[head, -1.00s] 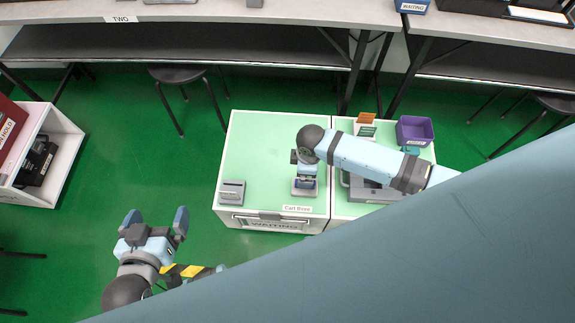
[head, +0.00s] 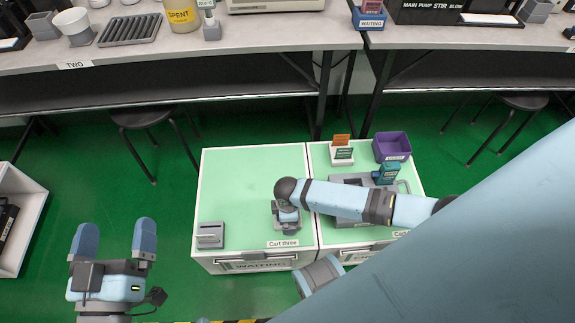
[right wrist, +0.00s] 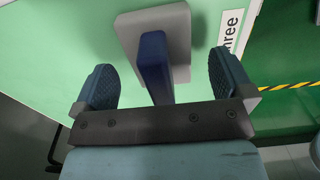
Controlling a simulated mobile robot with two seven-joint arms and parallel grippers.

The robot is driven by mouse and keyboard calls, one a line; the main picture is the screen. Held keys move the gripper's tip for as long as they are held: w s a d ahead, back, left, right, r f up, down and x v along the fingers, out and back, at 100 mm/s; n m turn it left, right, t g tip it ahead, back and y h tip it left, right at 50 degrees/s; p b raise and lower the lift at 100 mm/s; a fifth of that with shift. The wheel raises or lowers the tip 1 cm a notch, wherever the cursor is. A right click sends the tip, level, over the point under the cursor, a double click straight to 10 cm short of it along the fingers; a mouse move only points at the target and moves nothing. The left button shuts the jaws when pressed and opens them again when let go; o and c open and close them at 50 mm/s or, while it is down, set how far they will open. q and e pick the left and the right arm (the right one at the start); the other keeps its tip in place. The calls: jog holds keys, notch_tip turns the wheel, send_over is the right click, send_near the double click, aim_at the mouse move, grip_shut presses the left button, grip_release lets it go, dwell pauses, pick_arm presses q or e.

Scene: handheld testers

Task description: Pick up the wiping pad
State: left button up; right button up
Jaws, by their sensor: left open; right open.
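The wiping pad seems to be the grey block with a blue upright handle (right wrist: 153,60) in the right wrist view, on the green top of the cart. In the head view its grey base (head: 287,229) shows by the Cart three label, mostly covered by my right arm. My right gripper (right wrist: 163,68) points down over it, fingers open on both sides of the handle, with visible gaps. My left gripper (head: 115,238) is open and empty over the floor, left of the cart.
A grey slotted holder (head: 210,235) stands at the cart top's front left. On the right-hand section are a grey case (head: 350,183), a purple bin (head: 392,146), a teal device (head: 387,173) and a card stand (head: 342,153). A workbench (head: 250,38) runs behind. The cart top's back left is clear.

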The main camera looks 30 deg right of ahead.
jog(key=shift+f, duration=0.7)
jog(key=c, duration=1)
pick_arm(q)
jog(key=shift+s+d+r+t+h, duration=0.15)
jog(key=shift+r+t+h, duration=0.15)
jog(key=shift+r, duration=0.35)
pick_arm(e)
jog(key=shift+c, duration=0.2)
jog(key=shift+r, duration=0.1)
jog(key=shift+r+p, duration=0.3)
jog(key=shift+r, duration=0.35)
notch_tip(320, 180, up, 8)
jog(key=p, duration=0.3)
jog(key=shift+f, duration=0.15)
pick_arm(q)
jog(key=s+a+f+g+y+p, duration=0.2)
jog(key=a+f+g+y+p, duration=0.2)
jog(key=f, duration=0.7)
jog(key=shift+a+f+g+y, duration=0.3)
jog(key=shift+a+g, duration=0.25)
jog(key=shift+g, duration=0.45)
pick_arm(e)
notch_tip(320, 180, up, 11)
pick_arm(q)
jog(key=shift+s, duration=0.1)
